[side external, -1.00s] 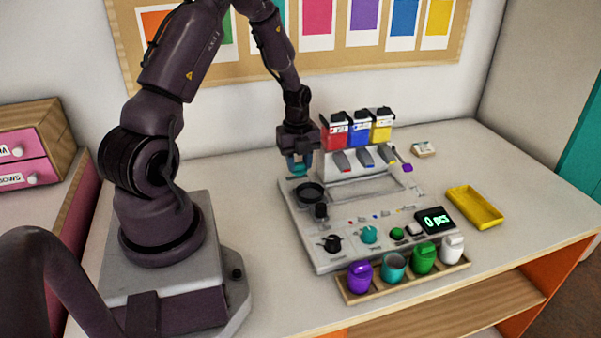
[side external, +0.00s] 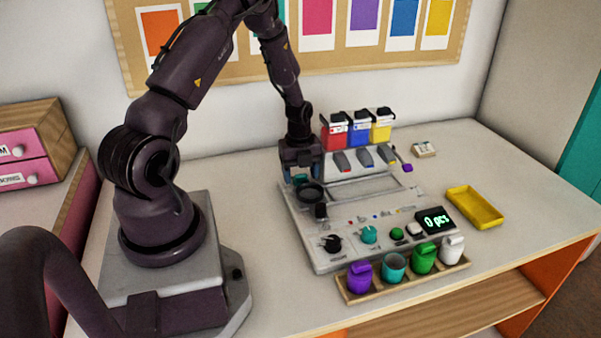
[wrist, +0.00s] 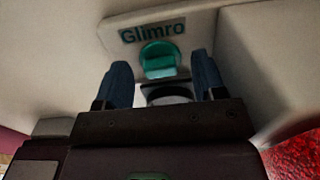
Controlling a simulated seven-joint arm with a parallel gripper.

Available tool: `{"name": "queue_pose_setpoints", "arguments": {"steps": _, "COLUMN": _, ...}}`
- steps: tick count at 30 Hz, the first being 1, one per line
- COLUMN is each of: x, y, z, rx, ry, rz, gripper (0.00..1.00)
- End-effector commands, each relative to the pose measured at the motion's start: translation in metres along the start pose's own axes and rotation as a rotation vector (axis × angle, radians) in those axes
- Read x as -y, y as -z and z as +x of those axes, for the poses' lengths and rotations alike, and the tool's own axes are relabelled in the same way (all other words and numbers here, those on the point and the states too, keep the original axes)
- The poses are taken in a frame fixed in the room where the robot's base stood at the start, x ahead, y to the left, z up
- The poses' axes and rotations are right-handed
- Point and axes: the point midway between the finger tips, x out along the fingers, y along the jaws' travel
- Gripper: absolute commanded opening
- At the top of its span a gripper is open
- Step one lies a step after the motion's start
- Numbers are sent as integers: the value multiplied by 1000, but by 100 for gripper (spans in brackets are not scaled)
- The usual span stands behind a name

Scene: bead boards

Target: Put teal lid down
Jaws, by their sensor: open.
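The teal lid (wrist: 160,59) rests on the pale machine (side external: 345,258) beside the "Glimro" label, at its back left corner. In the side external view only a small teal bit of the lid (side external: 301,178) shows under my gripper. My gripper (wrist: 162,75) is open, its two blue fingertips on either side of the lid with a gap at each. The lid appears free of both fingers. The teal jar (side external: 394,268) stands without a lid in the wooden rack (side external: 358,296), between the purple jar (side external: 360,277) and the green jar (side external: 424,257).
A dark ring (side external: 311,193) sits just in front of my gripper. Red, blue and yellow bead containers (side external: 358,133) stand close to its right. A white jar (side external: 452,249) is in the rack. A yellow tray (side external: 475,207) lies at right; the table around it is clear.

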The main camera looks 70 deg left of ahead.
Motion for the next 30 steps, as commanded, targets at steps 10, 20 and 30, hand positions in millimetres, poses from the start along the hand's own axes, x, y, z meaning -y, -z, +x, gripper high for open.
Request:
{"name": "queue_pose_setpoints", "arguments": {"steps": 10, "x": 1, "y": -1, "z": -50, "rx": 4, "ry": 5, "rz": -1, "gripper": 64}}
{"name": "queue_pose_setpoints", "arguments": {"steps": 20, "x": 0, "y": 0, "z": -109, "rx": 1, "ry": 2, "rz": 0, "gripper": 64}}
{"name": "queue_pose_setpoints", "arguments": {"steps": 30, "x": 13, "y": 39, "z": -170, "rx": 50, "ry": 50, "rz": -184, "gripper": 64}}
